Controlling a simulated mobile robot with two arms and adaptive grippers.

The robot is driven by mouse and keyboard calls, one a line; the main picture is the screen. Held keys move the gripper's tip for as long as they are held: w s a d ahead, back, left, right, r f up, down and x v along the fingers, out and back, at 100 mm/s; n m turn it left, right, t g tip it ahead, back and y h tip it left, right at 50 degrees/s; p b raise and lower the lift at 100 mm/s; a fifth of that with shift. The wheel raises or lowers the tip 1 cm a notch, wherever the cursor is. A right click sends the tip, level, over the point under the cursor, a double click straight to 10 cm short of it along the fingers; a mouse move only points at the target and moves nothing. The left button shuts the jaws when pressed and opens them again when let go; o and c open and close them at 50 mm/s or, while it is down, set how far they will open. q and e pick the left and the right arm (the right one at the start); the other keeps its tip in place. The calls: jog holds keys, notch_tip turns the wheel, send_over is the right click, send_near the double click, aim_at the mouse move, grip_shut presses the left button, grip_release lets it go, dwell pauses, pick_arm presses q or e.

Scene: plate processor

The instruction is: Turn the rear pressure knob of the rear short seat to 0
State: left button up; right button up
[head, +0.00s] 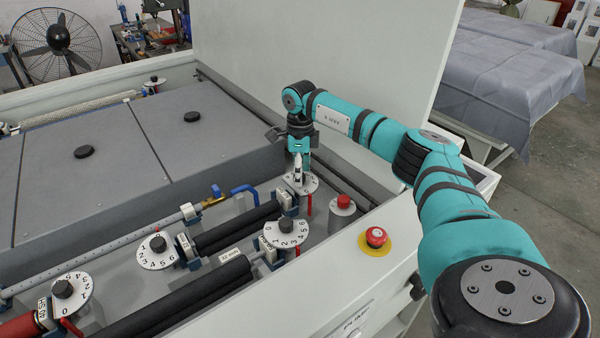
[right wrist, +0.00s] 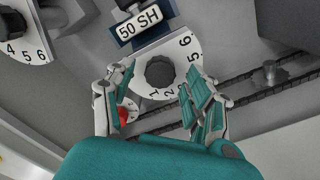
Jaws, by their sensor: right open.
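The knob (right wrist: 160,72) is dark and round, on a white numbered dial (right wrist: 150,88) beside a "50 SH" label (right wrist: 139,22) in the right wrist view. In the head view this dial (head: 312,186) lies under my right gripper (head: 298,176). My right gripper (right wrist: 157,78) is open, with one finger on each side of the knob; I cannot tell if they touch it. A red pointer (right wrist: 124,116) sits at the lower left of the dial, partly behind the left finger. The digits 5 and 6 show at the right; others are partly covered. My left gripper is not in view.
Other dial knobs stand nearby: one in front (head: 286,225), one further left (head: 158,243) and one at the lower left (head: 62,288). A red-capped post (head: 343,202) and a red emergency button (head: 376,237) are to the right. Black pipes (head: 180,300) run between the dials.

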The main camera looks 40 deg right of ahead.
notch_tip(320, 180, up, 12)
jog(key=shift+f, duration=0.25)
jog(key=shift+s+f, duration=0.1)
dwell(0.5)
